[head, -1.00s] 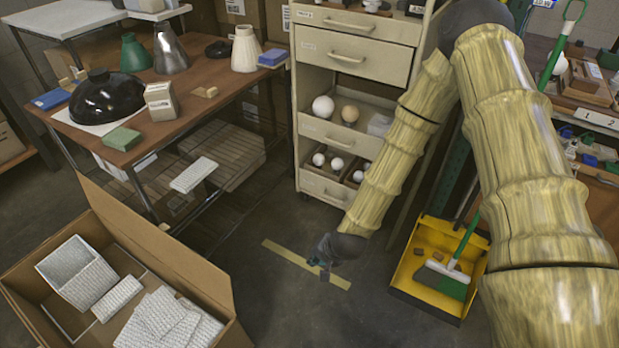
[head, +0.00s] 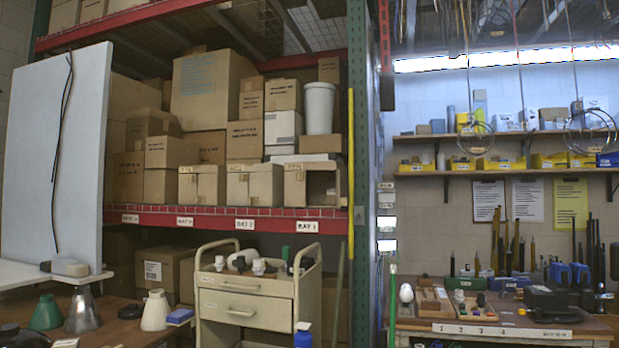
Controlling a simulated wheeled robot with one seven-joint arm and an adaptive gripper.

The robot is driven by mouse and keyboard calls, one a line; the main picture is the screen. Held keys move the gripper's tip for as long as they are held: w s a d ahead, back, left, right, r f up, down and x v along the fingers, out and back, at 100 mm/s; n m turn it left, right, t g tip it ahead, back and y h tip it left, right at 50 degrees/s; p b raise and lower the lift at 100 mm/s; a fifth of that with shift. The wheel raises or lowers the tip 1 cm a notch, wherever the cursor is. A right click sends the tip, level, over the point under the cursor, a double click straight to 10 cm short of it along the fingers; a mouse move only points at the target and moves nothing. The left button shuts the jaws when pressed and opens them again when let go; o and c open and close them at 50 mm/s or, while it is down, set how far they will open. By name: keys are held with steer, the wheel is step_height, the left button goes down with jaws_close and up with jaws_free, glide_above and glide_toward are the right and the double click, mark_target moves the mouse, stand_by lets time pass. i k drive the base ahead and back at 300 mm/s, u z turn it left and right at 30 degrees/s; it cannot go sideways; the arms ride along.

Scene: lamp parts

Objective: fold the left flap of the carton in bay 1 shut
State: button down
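The carton in bay 1 (head: 295,187) is a small tan box on the red shelf beam, above the rightmost white tag, which seems to read BAY 1 (head: 307,226). A pale panel covers the left part of its front. To the right of that panel a dark opening shows, with a narrow tan strip at its right side. The carton is small here, and I cannot tell how each flap is angled. My gripper is not in view now.
Two similar cartons (head: 252,186) (head: 201,185) stand to the left and look closed. A green rack post (head: 357,120) and yellow strip (head: 350,175) stand to the right. A beige drawer cart (head: 245,306) stands below in front.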

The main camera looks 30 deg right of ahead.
mark_target(295, 181)
steer(key=u, duration=0.35)
steer(key=k, duration=0.25)
steer(key=z, duration=1.25)
steer(key=i, duration=1.15)
steer(key=u, duration=0.55)
